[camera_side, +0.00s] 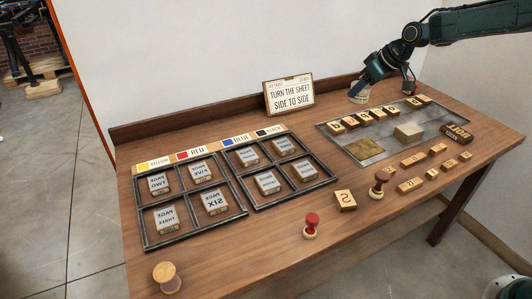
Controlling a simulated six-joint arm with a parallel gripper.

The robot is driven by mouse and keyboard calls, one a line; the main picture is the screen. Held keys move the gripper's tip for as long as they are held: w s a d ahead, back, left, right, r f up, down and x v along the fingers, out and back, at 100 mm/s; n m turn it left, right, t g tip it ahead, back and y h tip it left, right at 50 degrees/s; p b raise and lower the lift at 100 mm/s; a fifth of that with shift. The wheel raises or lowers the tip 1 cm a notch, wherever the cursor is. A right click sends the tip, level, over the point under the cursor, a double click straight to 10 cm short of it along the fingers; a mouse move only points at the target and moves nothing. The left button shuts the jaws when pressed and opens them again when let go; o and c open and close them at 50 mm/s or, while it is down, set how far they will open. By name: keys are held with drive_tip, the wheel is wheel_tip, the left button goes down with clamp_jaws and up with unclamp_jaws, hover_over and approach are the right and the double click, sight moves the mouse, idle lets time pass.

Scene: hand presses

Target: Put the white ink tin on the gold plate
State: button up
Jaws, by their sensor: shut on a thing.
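My gripper (364,82) is at the back right of the table, pointing down. It is shut on a small pale round tin (359,95), which looks like the white ink tin. The tin is beyond the back edge of the grey tray, and I cannot tell whether it touches the table. The gold plate (365,149) is a flat square at the front left of the grey tray (385,140), and nothing stands on it.
Several wooden letter blocks (378,115) line the tray's back, with a pale block (408,131) near its middle. A dark reddish tin (409,87) stands behind. A sign (289,95) stands left of the gripper. Stamps (311,226) and loose blocks (345,200) lie in front.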

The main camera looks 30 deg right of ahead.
drive_tip(key=d+m, duration=0.1)
drive_tip(key=d, duration=0.7)
approach(357, 144)
drive_tip(key=shift+w+a+r+h, duration=0.2)
drive_tip(key=shift+w+a, duration=0.1)
drive_tip(key=shift+w, duration=0.25)
drive_tip(key=shift+w+a+r+h, duration=0.1)
drive_tip(key=shift+w+a+h, duration=0.15)
drive_tip(key=shift+w, duration=0.25)
drive_tip(key=shift+f, duration=2.1)
drive_tip(key=shift+f, duration=0.1)
drive_tip(key=o, duration=1.1)
drive_tip(key=shift+f, duration=0.1)
drive_tip(key=shift+o, duration=0.2)
